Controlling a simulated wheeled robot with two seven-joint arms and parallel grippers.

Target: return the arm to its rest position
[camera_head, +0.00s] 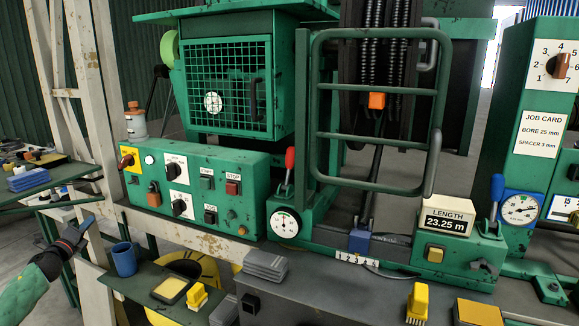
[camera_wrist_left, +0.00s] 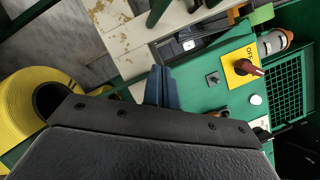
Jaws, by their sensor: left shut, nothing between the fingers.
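My left arm comes in at the lower left of the head view. Its gripper (camera_head: 87,222) is in the air left of the control panel, near a pale post, apart from the things on the bench. Its blue-grey fingers (camera_wrist_left: 158,84) show in the wrist view, closed together with nothing between them. My right gripper is not in view.
A green control panel (camera_head: 213,213) with knobs stands right of the gripper. A blue mug (camera_head: 124,259) stands below it on the bench. A yellow coil (camera_wrist_left: 35,112) shows in the wrist view. A side table (camera_head: 15,197) with blocks stands at far left.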

